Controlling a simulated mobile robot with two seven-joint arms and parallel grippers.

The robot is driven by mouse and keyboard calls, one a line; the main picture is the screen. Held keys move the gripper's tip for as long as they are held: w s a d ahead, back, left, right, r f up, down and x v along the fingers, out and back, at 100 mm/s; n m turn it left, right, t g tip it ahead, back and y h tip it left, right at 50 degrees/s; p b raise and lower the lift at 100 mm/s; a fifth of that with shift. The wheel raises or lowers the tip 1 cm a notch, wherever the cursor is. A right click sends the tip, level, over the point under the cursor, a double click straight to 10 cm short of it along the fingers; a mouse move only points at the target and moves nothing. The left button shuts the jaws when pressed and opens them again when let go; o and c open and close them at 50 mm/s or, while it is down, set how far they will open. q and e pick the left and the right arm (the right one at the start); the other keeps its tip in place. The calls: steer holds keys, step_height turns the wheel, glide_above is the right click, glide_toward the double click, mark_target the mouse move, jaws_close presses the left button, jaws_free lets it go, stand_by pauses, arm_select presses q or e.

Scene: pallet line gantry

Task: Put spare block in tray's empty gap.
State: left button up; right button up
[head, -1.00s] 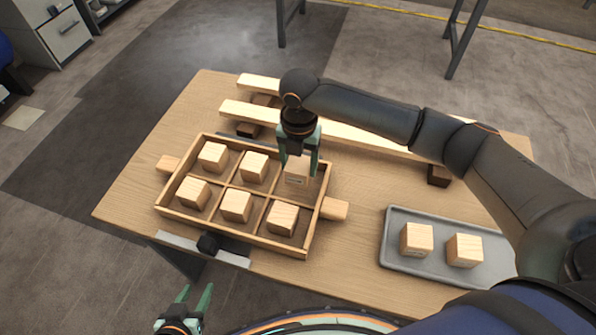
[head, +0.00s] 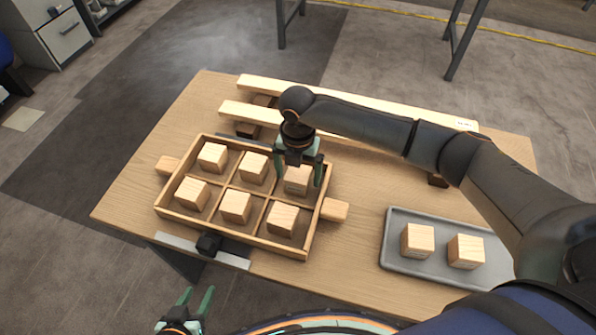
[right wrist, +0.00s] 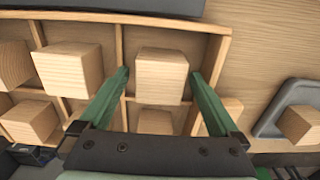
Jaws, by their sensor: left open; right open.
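The wooden tray (head: 262,244) has six compartments, and each one holds a wooden block. One block (head: 298,179) sits in the far right compartment; it also shows in the right wrist view (right wrist: 162,76) between my fingers. My right gripper (head: 298,180) is open above and around that block, with a finger on either side and visible space beside it. My left gripper (head: 198,300) is open and empty, off the table's front edge. Two more blocks, one on the left (head: 418,240) and one on the right (head: 466,251), stand on the grey tray.
The grey tray (head: 400,268) lies at the table's right. Wooden slats (head: 345,98) rest on dark blocks behind the wooden tray. Tray handles (head: 335,209) stick out at both sides. A dark clamp (head: 208,244) sits at the front edge. The table's left end is clear.

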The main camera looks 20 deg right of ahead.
mark_target(299, 173)
arm_select(q)
steer(key=shift+s+a+r+p, duration=0.3)
steer(key=shift+s+a+p, duration=0.15)
steer(key=shift+p, duration=0.35)
arm_select(e)
step_height(299, 173, up, 12)
steer(key=shift+r, duration=0.2)
arm_select(q)
steer(key=shift+w+r, duration=0.15)
steer(key=shift+w, duration=0.2)
stand_by(0.5)
